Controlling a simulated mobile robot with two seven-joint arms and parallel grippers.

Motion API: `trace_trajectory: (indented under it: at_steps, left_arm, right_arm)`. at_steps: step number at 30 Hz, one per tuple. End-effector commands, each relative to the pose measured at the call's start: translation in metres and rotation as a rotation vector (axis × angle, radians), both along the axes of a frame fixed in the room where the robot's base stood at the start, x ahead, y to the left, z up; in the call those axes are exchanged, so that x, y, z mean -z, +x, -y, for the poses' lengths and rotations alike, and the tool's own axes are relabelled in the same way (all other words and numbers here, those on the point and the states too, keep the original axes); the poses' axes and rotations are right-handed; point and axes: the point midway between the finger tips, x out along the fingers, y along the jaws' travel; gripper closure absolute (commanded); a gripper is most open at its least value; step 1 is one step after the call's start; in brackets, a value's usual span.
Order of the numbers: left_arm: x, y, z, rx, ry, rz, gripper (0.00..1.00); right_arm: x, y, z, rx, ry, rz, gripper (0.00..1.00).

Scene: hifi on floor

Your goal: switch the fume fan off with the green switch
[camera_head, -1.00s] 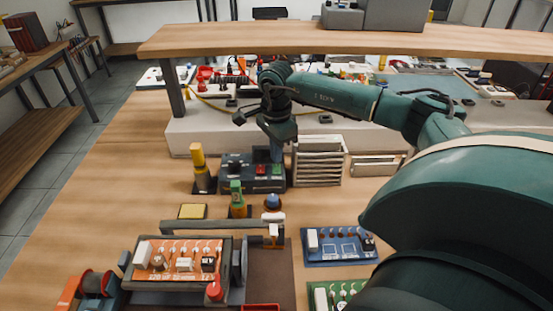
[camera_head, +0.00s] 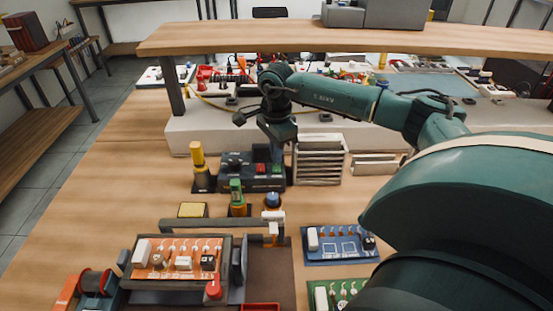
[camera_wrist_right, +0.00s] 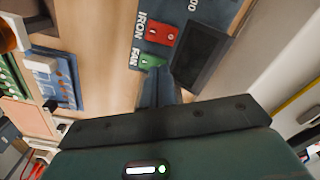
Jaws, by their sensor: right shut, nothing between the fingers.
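The green switch (camera_head: 276,168) sits on the front of a dark control box (camera_head: 240,180), just right of a red switch (camera_head: 261,169). In the right wrist view the green switch (camera_wrist_right: 152,62) is beside the word FAN, and the red switch (camera_wrist_right: 161,33) is beside IRON. My right gripper (camera_head: 277,158) points down at the box's right end, just behind the green switch. In the wrist view its shut fingers (camera_wrist_right: 157,82) end close to the green switch; I cannot tell whether they touch it. My left gripper is not in view.
A pale slatted box (camera_head: 318,160) stands close to the right of the control box. A yellow-topped post (camera_head: 198,160) stands to its left. A circuit board in a holder (camera_head: 178,262) and a blue board (camera_head: 338,243) lie in front. A wooden shelf (camera_head: 350,40) spans above.

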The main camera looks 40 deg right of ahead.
Motion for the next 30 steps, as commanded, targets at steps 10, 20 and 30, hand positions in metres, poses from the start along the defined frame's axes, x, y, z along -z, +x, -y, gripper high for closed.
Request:
trace_trajectory:
  at_steps: [10,20,30]
  left_arm:
    - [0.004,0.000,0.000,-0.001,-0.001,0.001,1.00]
    - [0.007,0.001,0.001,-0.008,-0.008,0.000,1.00]
    - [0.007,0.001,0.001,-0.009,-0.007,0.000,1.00]
  right_arm:
    - [0.006,0.000,0.000,0.000,0.000,0.000,1.00]
    - [0.011,0.000,0.000,0.000,0.000,-0.001,1.00]
    - [0.013,-0.001,-0.001,-0.001,0.001,-0.003,1.00]
